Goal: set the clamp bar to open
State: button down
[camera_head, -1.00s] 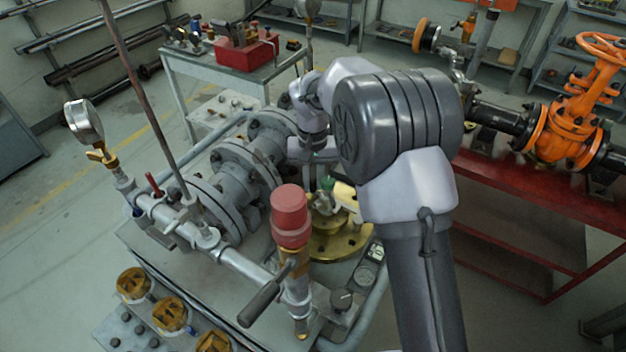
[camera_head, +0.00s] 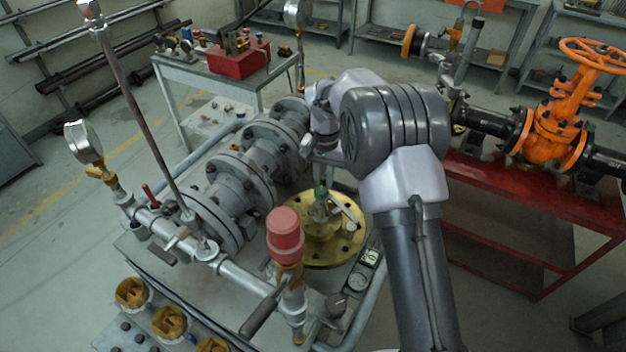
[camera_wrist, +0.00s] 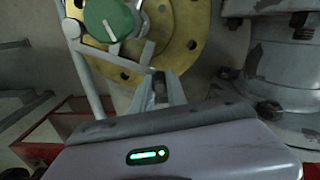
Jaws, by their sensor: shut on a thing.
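In the wrist view a thin grey bar (camera_wrist: 115,57), which looks like the clamp bar, crosses the edge of a round brass flange (camera_wrist: 190,45). A round green knob (camera_wrist: 108,18) sits above it on the flange. My gripper (camera_wrist: 160,82) is shut on the bar's right end, its fingers on either side of the tip. In the head view the brass flange (camera_head: 345,248) lies behind the red-capped valve. My gripper reaches down over its far side, and my arm hides part of the grip. The bar's exact angle is hard to read there.
Grey flanged piping (camera_head: 240,190) runs on the left, with a pressure gauge (camera_head: 84,141). An orange gate valve (camera_head: 556,125) stands on a red bench at right.

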jog(key=d+m, duration=0.2)
jog(key=d, duration=0.1)
jog(key=w+d+m+p, duration=0.1)
jog(key=d+m, duration=0.1)
jog(key=shift+w+d+r+m, duration=0.1)
jog(key=shift+d+m, duration=0.3)
jog(key=shift+d+p, duration=0.35)
jog(key=shift+d, duration=0.7)
jog(key=c, duration=1.3)
grip_release()
notch_tip(320, 180, up, 17)
jog(key=p, duration=0.5)
jog(key=shift+r+p, duration=0.15)
jog(key=shift+p, duration=0.25)
